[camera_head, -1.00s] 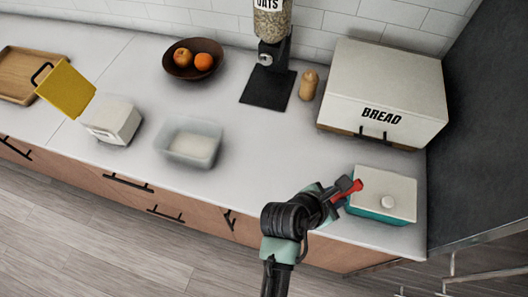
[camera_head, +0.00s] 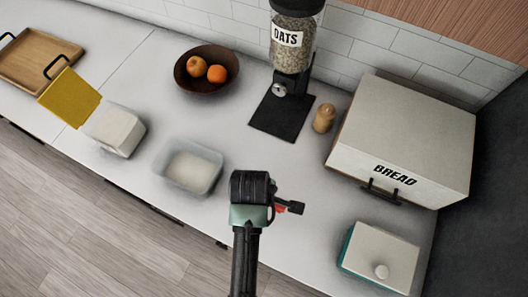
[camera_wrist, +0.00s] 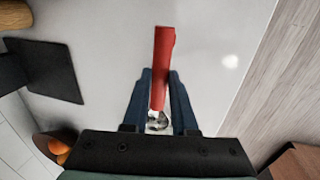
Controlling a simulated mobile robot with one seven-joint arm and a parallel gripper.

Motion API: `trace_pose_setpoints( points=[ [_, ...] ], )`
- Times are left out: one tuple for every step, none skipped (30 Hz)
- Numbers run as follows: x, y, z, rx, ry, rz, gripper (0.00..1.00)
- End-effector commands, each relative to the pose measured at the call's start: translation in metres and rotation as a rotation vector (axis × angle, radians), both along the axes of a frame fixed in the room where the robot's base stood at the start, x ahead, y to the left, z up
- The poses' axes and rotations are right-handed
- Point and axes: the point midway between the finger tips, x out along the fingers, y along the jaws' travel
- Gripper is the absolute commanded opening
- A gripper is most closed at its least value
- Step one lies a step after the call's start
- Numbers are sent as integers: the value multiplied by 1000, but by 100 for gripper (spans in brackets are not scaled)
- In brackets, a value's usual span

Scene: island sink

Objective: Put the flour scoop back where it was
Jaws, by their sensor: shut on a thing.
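My gripper (camera_wrist: 161,95) is shut on a red-handled thing, which I take to be the flour scoop (camera_wrist: 164,60). In the wrist view the handle stands out beyond the dark blue fingers, and a small shiny metal part shows between them. In the head view only a bit of red shows beside my gripper (camera_head: 284,208), which is above the counter, right of an open translucent tub (camera_head: 215,180) of white stuff.
A teal box with a white lid (camera_head: 385,252) sits at the right front, below the bread box (camera_head: 400,145). An oats dispenser (camera_head: 291,60), a small wooden shaker (camera_head: 324,118) and a fruit bowl (camera_head: 190,85) stand at the back. A wooden tray (camera_head: 40,58) is far left.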

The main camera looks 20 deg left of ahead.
Motion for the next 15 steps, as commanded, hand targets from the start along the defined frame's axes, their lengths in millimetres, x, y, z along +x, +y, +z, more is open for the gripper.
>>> trace_pose_setpoints(
  points=[
    [0,0,-5,-1,1,0,0],
    [0,0,-7,-1,0,0,0],
    [0,0,-10,-1,1,0,0],
    [0,0,-13,-1,0,0,0],
    [0,0,-17,-1,1,0,0],
    [0,-1,-22,-2,2,0,0],
    [0,-1,-27,-2,2,1,0],
    [0,-1,-31,-2,1,1,0],
    [0,-1,-37,-2,2,1,0],
    [0,-1,-41,-2,1,1,0],
    [0,-1,-44,-2,1,1,0],
    [0,0,-48,-1,0,1,0],
    [0,0,-50,-1,-1,1,0],
    [1,0,-51,-1,-1,1,0],
    [1,0,-51,-1,-2,1,0]
  ],
)
